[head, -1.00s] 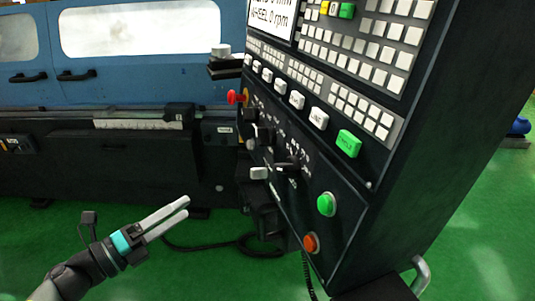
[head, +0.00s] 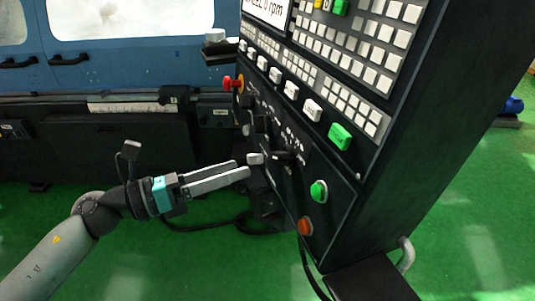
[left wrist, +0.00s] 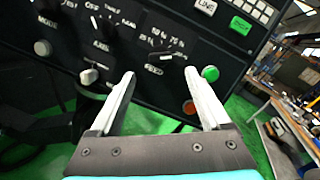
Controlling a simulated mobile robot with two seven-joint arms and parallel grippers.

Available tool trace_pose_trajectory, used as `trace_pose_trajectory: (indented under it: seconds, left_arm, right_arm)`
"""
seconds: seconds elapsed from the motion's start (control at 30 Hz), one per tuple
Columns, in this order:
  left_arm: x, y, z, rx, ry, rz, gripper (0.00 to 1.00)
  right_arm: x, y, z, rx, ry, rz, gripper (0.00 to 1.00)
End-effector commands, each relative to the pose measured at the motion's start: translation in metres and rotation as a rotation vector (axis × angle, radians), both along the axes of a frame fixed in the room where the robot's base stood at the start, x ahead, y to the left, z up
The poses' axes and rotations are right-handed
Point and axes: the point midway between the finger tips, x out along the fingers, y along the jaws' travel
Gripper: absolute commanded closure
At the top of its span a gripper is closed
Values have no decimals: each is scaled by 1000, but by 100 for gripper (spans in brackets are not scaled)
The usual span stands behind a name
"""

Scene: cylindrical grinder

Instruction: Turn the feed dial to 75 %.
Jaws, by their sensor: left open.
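The feed dial (head: 281,156) is a black knob on the slanted control panel. In the left wrist view the feed dial (left wrist: 172,57) shows its lever lying roughly sideways, with percent marks above it; the exact setting is too small to read. My left gripper (head: 243,168) is open and empty, its fingers pointing at the panel just left of the dial in the head view. In the left wrist view the left gripper (left wrist: 161,75) has the dial ahead between its two fingertips, with no visible contact. My right gripper is not in view.
A green button (head: 318,191) and an orange button (head: 305,226) sit right of and below the dial. The axis knob (left wrist: 108,30) and a pale knob (left wrist: 88,77) lie to its left. A red emergency stop (head: 232,83) stands out at the panel's far edge.

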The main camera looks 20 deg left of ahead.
Motion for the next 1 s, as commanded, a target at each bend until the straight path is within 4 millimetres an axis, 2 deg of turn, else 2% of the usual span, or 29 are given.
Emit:
trace_pose_trajectory:
  seconds: [0.5, 0.7, 1.0]
  left_arm:
    - [48, -48, 2, -3, -2, 2, 19]
    - [54, -56, 1, -2, 0, 2, 19]
    - [55, -57, 0, -1, 0, 0, 19]
  right_arm:
    - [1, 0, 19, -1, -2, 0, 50]
    - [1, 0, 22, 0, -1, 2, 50]
    - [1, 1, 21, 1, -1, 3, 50]
